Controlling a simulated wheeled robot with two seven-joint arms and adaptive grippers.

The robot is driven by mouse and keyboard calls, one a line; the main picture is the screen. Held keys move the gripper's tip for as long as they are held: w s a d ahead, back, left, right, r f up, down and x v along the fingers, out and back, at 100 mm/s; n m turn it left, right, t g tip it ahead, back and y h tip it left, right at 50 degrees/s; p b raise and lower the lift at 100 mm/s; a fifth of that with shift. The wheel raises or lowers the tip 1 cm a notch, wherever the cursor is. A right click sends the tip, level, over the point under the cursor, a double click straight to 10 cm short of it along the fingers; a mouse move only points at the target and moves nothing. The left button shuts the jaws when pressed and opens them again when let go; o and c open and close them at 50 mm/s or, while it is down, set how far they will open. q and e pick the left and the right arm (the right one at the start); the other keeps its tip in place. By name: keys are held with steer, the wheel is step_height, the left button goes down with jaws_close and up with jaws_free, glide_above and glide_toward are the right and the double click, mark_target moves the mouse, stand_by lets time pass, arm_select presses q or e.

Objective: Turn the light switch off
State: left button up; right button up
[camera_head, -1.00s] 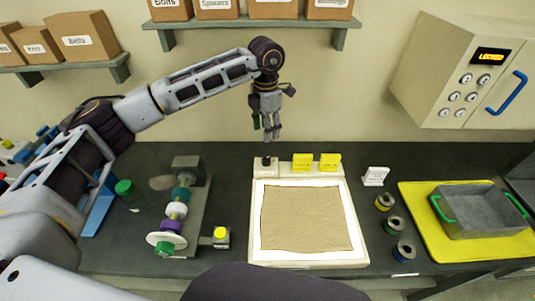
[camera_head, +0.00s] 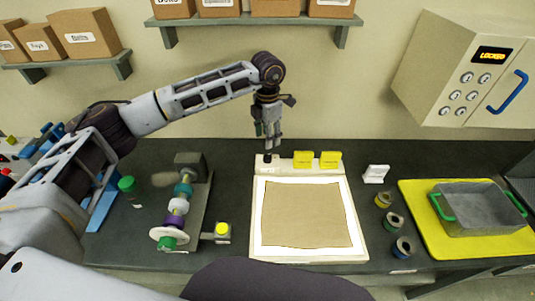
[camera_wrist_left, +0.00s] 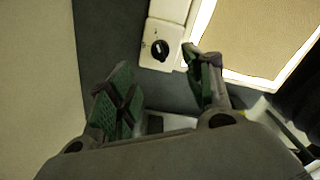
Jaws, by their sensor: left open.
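The light panel (camera_head: 259,220) lies on the dark bench with a bright white surface, and a tan sheet (camera_head: 307,215) covers most of it. Its switch is a small black rotary knob (camera_head: 267,159) on the cream strip at the panel's back left corner. The knob (camera_wrist_left: 160,50) also shows uncovered in the left wrist view, with a light mark on its left side. My left gripper (camera_head: 270,146) points down just above and behind the knob. In the wrist view the green-padded fingers (camera_wrist_left: 158,72) are apart with nothing between them, and the knob lies beyond their tips.
A spindle with coloured discs (camera_head: 180,205) is left of the panel. Several spools (camera_head: 393,220) and a metal tray (camera_head: 478,210) on a yellow mat are to the right. A locked cabinet (camera_head: 460,75) hangs at the right.

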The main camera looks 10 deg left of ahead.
mark_target(267, 155)
arm_select(q)
steer(key=shift+f+p, duration=0.75)
steer(key=shift+f, duration=4.05)
steer(key=c, duration=1.1)
steer(key=shift+o, duration=0.2)
